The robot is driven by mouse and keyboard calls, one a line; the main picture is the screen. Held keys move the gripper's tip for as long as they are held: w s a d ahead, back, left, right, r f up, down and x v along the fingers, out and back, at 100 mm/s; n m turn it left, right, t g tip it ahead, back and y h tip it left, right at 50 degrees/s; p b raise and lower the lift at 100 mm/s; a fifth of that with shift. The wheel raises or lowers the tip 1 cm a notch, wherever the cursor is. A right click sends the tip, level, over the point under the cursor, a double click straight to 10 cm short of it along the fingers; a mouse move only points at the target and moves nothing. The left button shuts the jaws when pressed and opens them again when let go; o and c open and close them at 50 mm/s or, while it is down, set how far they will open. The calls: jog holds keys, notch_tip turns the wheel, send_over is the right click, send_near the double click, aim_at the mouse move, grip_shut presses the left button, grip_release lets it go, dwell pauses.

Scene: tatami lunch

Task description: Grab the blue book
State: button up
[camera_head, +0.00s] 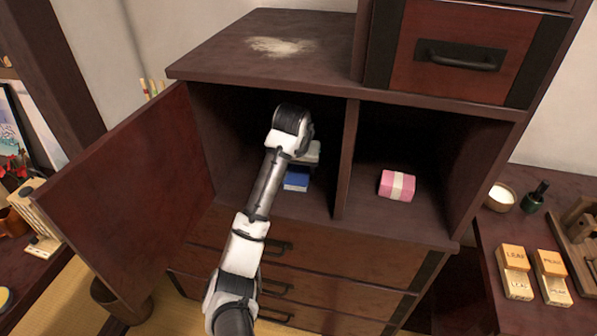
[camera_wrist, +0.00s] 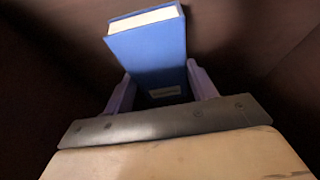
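The blue book (camera_head: 297,180) lies on the floor of the cabinet's open left compartment, partly behind my arm in the head view. In the wrist view the blue book (camera_wrist: 150,48) extends away from me, its pale page edge showing at the far end. My gripper (camera_wrist: 162,84) has its two purple fingers on either side of the book's near end. The fingers look very close to the book, but I cannot tell whether they press on it. In the head view my gripper (camera_head: 306,160) is mostly hidden behind my wrist.
The open cabinet door (camera_head: 130,195) stands to the left of my arm. A divider (camera_head: 346,160) separates the left compartment from the right one, which holds a pink and white box (camera_head: 397,186). The cabinet's top board (camera_head: 225,60) is above my gripper.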

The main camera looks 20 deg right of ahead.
jog(key=c, duration=0.5)
